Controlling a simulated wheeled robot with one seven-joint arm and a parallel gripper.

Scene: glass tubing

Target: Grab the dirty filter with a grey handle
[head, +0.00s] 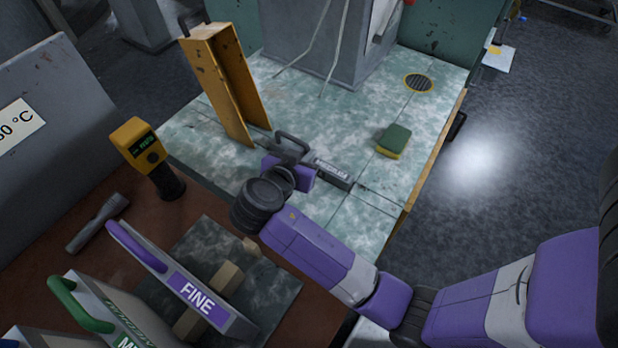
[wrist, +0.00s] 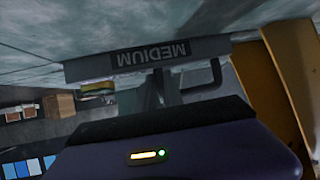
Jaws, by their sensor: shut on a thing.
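The filter with a dark grey handle, labelled MEDIUM (head: 332,171), lies on the mottled green bench top. In the wrist view its grey labelled edge (wrist: 150,57) runs across the top, with the handle (wrist: 207,82) beside the fingers. My gripper (head: 296,163) reaches in from the lower right and is shut on the grey handle. The fingers (wrist: 168,88) show dark against the handle, and the exact contact is partly hidden. I cannot tell whether the filter is lifted off the bench.
A yellow channel-shaped holder (head: 213,85) stands just behind the filter. A green and yellow sponge (head: 394,141) lies to the right. A purple-handled FINE filter (head: 232,322), a green-handled filter (head: 82,306), a yellow meter (head: 140,143) and a flashlight (head: 97,221) are at left.

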